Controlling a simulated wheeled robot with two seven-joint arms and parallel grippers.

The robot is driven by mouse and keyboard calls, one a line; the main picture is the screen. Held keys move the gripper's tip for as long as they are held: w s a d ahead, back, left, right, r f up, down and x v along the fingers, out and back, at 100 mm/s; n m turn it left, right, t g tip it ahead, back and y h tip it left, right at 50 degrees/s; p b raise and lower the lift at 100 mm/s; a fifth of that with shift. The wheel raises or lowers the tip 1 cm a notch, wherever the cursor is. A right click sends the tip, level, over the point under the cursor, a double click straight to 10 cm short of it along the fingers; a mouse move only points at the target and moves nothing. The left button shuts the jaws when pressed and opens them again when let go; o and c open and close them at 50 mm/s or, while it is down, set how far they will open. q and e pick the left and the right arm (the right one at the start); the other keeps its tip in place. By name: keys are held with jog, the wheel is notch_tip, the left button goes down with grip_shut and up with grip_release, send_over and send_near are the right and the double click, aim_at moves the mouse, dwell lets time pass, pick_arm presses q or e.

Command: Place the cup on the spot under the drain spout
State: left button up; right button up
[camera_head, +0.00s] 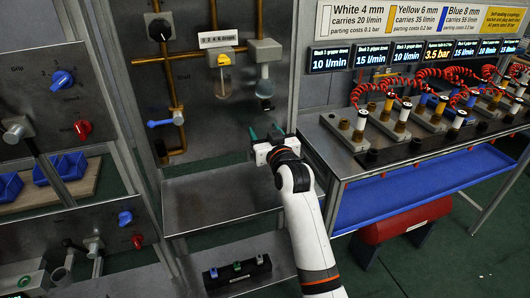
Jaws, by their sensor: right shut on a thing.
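My right gripper (266,132) is in front of the grey panel, above the metal shelf (215,200). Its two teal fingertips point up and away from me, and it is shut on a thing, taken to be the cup. The cup itself cannot be made out; the gripper body and wrist hide most of that area. A brown pipe with a blue lever valve (165,122) runs down the panel at the left. Two units with bowls (222,84) (264,86) hang on the panel above the gripper. Which outlet is the drain spout cannot be told. My left gripper is not in view.
A bench (350,160) with red coiled hoses and fittings stands at the right, over a blue tray (425,185). A red tank (405,220) is below. A black block with coloured buttons (238,270) sits on a lower shelf. The metal shelf's left part looks clear.

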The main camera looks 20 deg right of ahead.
notch_tip(320, 180, down, 3)
jog(key=shift+s+r, duration=0.1)
jog(key=shift+r, duration=0.05)
notch_tip(320, 180, down, 4)
jog(key=shift+r, duration=0.1)
jog(key=shift+w+f, duration=0.2)
jog(key=shift+f, duration=0.15)
jog(key=o, duration=1)
